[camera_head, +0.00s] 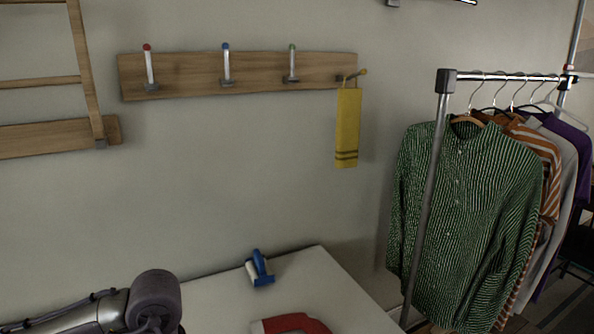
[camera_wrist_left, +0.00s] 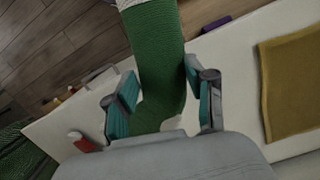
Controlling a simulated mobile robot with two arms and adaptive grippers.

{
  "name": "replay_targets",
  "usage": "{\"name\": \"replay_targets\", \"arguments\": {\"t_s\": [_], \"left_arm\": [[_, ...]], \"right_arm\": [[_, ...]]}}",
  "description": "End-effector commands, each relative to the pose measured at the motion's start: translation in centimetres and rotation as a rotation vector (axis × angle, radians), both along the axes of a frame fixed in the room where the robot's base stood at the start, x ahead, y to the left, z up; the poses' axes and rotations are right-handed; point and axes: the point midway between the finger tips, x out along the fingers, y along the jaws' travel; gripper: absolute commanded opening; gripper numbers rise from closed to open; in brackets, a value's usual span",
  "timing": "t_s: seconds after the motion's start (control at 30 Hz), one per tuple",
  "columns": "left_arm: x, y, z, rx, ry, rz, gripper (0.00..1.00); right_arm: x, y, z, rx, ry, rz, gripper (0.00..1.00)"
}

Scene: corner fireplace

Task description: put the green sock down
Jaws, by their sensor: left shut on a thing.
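The green sock (camera_wrist_left: 158,55) is between the fingers of my left gripper (camera_wrist_left: 163,98) in the left wrist view. The gripper is shut on it, and the sock runs up past the fingers to a pale cuff at the top edge. A white table top (camera_wrist_left: 235,75) shows behind the sock; I cannot tell whether the sock touches it. In the head view part of my left arm shows at the bottom left, but its gripper and the sock are out of view. My right gripper shows in neither view.
On the white table (camera_head: 335,290) lie a blue-and-white object (camera_head: 259,268) and a red-and-white item (camera_head: 290,323). A mustard cloth (camera_wrist_left: 292,85) lies right of the sock. A yellow towel (camera_head: 347,125) hangs from the wall rack (camera_head: 190,75). A clothes rail (camera_head: 430,200) stands at right.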

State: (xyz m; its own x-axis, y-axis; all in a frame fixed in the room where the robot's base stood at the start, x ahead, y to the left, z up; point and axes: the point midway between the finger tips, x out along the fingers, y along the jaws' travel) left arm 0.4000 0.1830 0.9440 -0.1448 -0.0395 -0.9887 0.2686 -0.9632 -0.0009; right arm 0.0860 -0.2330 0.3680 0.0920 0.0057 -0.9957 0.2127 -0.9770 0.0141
Motion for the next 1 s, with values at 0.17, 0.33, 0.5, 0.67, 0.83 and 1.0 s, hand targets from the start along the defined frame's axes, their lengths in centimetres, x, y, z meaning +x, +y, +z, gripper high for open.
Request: {"name": "replay_targets", "arguments": {"t_s": [0.17, 0.33, 0.5, 0.67, 0.83, 1.0], "left_arm": [[-1.7, 0.6, 0.0, 0.0, 0.0, -0.221, 0.3], [-2.1, 0.7, 0.0, -0.002, 0.001, -0.277, 0.3], [-2.0, 0.8, 0.1, 0.001, -0.002, -0.275, 0.29], [-2.0, 0.8, 0.1, -0.001, 0.0, -0.273, 0.29], [-2.0, 0.8, 0.1, 0.0, -0.002, -0.273, 0.29], [-2.0, 0.7, 0.0, -0.002, 0.001, -0.272, 0.29]], "right_arm": [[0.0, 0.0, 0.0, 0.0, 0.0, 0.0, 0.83], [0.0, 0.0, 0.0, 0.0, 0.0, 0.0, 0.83], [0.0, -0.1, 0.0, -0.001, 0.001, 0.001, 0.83], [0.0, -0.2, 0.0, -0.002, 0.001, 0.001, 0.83], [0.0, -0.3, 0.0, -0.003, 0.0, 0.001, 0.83], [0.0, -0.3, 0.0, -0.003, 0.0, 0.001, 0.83]]}}
